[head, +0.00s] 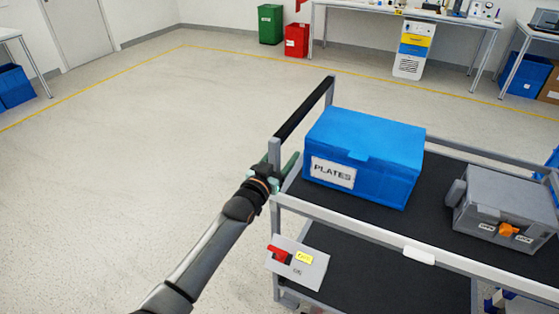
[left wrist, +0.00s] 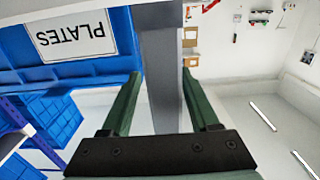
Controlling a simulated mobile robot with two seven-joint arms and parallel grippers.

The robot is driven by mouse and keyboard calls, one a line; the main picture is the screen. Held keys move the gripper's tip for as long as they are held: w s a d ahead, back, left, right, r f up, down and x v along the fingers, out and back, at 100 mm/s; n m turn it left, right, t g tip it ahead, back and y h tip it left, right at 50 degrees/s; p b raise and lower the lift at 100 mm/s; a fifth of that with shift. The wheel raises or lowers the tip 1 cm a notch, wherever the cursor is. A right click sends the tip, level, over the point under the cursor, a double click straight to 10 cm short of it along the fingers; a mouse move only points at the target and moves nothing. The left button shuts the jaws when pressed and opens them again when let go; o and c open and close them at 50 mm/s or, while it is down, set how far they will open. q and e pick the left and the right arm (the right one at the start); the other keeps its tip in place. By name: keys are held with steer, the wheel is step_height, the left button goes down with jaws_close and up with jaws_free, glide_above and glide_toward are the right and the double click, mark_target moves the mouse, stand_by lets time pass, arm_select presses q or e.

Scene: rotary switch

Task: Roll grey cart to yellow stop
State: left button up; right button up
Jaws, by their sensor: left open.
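The grey cart (head: 340,219) has black shelves and stands at the right of the head view. My left gripper (head: 277,166) is at its near-left corner post, below the black push bar (head: 305,108). In the left wrist view, its two green fingers (left wrist: 161,80) are open, one on each side of the grey post (left wrist: 167,95). I cannot tell whether either touches it. No distinct yellow stop shows. My right gripper is not in view.
A blue PLATES box (head: 365,150) and a grey case (head: 503,210) ride on the top shelf. A yellow floor line (head: 120,73) runs around the open floor to the left. Green (head: 270,24) and red (head: 297,40) bins and a workbench (head: 410,12) stand at the back.

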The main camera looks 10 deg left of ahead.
arm_select(q)
steer(key=p+v, duration=0.1)
steer(key=v, duration=1.1)
steer(key=shift+s, duration=0.2)
